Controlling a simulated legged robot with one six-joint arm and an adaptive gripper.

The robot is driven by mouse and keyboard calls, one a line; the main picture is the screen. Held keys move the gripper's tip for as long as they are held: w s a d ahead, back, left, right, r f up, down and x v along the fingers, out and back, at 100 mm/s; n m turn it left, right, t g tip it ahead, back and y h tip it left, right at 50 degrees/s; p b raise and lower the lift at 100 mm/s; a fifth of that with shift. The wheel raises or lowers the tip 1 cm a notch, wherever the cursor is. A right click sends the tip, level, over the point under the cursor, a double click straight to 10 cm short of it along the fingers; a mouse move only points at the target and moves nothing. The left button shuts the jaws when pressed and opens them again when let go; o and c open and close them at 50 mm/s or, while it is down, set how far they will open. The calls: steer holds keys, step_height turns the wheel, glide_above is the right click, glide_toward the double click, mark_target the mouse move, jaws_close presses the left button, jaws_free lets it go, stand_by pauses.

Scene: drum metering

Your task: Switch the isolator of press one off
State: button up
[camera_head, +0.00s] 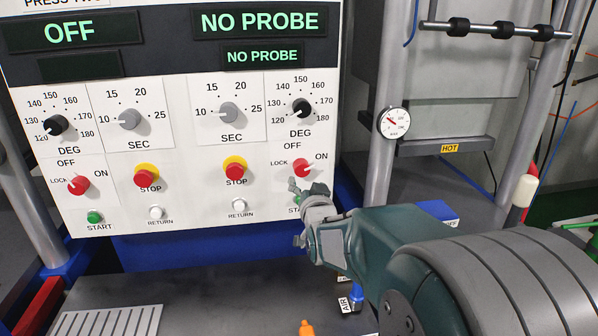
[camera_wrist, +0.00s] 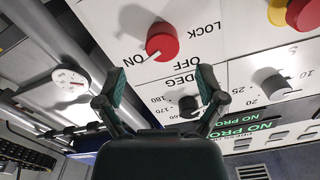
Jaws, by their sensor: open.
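The isolator on the right half of the panel is a red knob (camera_head: 302,168) with OFF above, ON at right and LOCK at left. The press name for this half is out of view. In the wrist view the red knob (camera_wrist: 162,40) shows upside down, with its white mark towards ON. My gripper (camera_head: 309,188) is open and empty just below the knob in the head view, partly hiding the green START button. In the wrist view my gripper's fingers (camera_wrist: 160,84) are spread apart, with the knob beyond the tips, untouched.
The left half, PRESS TWO, has its own red isolator (camera_head: 78,185) and an OFF display (camera_head: 69,32). The right display (camera_head: 260,21) reads NO PROBE. Red-on-yellow STOP buttons (camera_head: 235,170) sit beside the isolator. A post with a round gauge (camera_head: 393,122) stands at right.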

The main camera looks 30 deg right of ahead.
mark_target(301, 173)
steer(key=x, duration=0.5)
steer(key=shift+w+a, duration=0.25)
steer(key=shift+w, duration=0.05)
steer(key=shift+w+d, duration=0.4)
steer(key=shift+w, duration=0.1)
steer(key=shift+a, duration=0.15)
steer(key=c, duration=1.2)
